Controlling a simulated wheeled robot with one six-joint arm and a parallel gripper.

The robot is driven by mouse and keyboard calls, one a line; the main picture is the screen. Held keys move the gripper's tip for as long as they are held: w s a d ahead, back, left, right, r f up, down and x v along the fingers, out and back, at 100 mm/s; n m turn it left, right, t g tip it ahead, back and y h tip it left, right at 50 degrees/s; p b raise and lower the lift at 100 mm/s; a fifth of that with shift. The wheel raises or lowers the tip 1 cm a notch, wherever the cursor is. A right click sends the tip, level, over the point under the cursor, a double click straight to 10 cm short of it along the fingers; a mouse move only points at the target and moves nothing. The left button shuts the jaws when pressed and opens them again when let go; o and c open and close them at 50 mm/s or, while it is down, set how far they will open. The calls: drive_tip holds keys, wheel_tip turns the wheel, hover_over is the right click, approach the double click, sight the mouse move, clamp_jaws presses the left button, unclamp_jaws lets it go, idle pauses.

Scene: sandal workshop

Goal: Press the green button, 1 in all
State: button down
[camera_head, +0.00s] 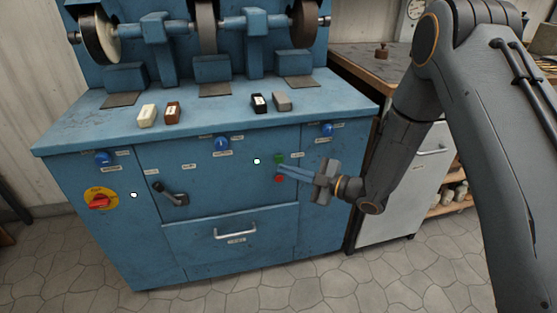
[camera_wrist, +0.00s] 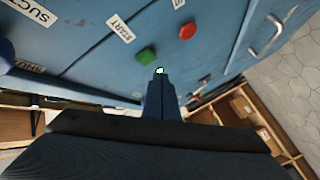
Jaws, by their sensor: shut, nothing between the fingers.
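The green button (camera_head: 279,158) is on the blue cabinet's front, directly above a red button (camera_head: 279,178). My gripper (camera_head: 281,169) reaches in from the right, shut and empty, its fingertips appearing between the two buttons. In the wrist view the green button (camera_wrist: 146,56) and red button (camera_wrist: 187,31) are both in plain sight beyond the fingertips (camera_wrist: 160,75). The tips appear below the green button there, apart from it in the picture. I cannot tell how far they are from the panel. A START label (camera_wrist: 121,28) is beside the green button.
Grinding wheels stand above. The floor in front is clear.

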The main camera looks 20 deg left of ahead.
drive_tip(key=shift+s+d+p, duration=0.35)
drive_tip(key=shift+s+d, duration=0.15)
drive_tip(key=shift+s, duration=0.35)
drive_tip(key=shift+s+d+p, duration=0.35)
drive_tip(key=shift+s+d, duration=0.15)
drive_tip(key=shift+s, duration=0.35)
drive_tip(key=w+d+r+m+t+h+p, duration=0.2)
drive_tip(key=w+d+r+m+h, duration=0.25)
drive_tip(key=d, duration=0.35)
drive_tip(key=w+d+r+m+t+h+p, duration=0.25)
drive_tip(key=d+m+h, duration=0.3)
drive_tip(key=d, duration=0.35)
drive_tip(key=s+d+r+m+g+h+p, duration=0.1)
drive_tip(key=s+d+r+m+h, duration=0.15)
drive_tip(key=d, duration=0.35)
drive_tip(key=s+d+r+m+g+h+p, duration=0.1)
drive_tip(key=s+d+r+m+h, duration=0.1)
drive_tip(key=s+d+m+h, duration=0.3)
drive_tip(key=s+d+r+m+g+p, duration=0.1)
drive_tip(key=s+d+r+m+g, duration=0.1)
drive_tip(key=s, duration=0.5)
drive_tip(key=s+d+r+m+g+p, duration=0.1)
drive_tip(key=s+d+r+m+g, duration=0.1)
drive_tip(key=s, duration=0.6)
drive_tip(key=s+d+r+m+g+p, duration=0.1)
drive_tip(key=s+d+r+m+g, duration=0.1)
drive_tip(key=s, duration=0.6)
drive_tip(key=shift+s+d+r+m+y+p, duration=0.15)
drive_tip(key=shift+d+r+m+y+p, duration=0.2)
drive_tip(key=shift+d+r+m, duration=0.45)
